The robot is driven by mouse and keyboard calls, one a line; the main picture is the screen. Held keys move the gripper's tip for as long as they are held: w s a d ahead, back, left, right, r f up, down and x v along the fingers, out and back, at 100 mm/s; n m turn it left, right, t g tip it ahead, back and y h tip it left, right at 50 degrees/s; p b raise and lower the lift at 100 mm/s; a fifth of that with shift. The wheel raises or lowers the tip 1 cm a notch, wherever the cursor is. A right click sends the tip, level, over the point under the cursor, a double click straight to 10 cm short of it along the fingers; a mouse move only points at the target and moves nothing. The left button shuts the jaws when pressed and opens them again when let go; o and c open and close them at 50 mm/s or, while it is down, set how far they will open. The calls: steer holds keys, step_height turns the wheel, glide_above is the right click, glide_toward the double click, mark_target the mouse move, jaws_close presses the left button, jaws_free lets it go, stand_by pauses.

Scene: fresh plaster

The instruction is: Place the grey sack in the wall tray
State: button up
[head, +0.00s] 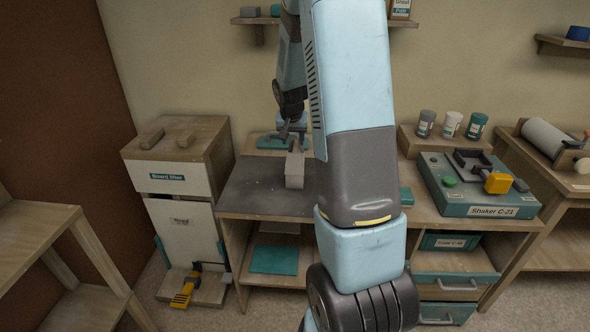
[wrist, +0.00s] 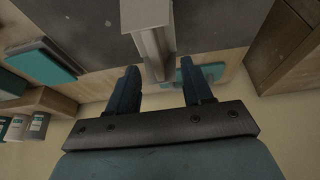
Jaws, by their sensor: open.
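A pale grey block-like thing (head: 294,170) stands on the dark bench top, just below my gripper (head: 291,130). I take it for the grey sack, but its shape is boxy and no label shows. In the wrist view the grey thing (wrist: 147,20) lies just beyond the fingers, roughly in line with the gap. My gripper (wrist: 162,78) is open, its fingers apart. Whether they touch it cannot be told. No tray on the wall can be made out for sure; a teal piece (head: 270,142) sits at the bench's back, and it also shows in the wrist view (wrist: 213,70).
A shaker (head: 465,210) and several small jars (head: 451,124) stand on the right. A wooden-topped cabinet (head: 172,180) stands left of the bench. Wall shelves (head: 402,23) hang above. My arm hides the bench's middle. Dark bench top (head: 250,185) left of the grey thing is clear.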

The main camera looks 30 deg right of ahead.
mark_target(295, 146)
steer(key=shift+s+d+x, duration=0.1)
steer(key=shift+x, duration=1.2)
steer(key=shift+s+d+x, duration=0.1)
steer(key=shift+x, duration=1.2)
steer(key=shift+f, duration=0.25)
steer(key=shift+c, duration=0.5)
jaws_close()
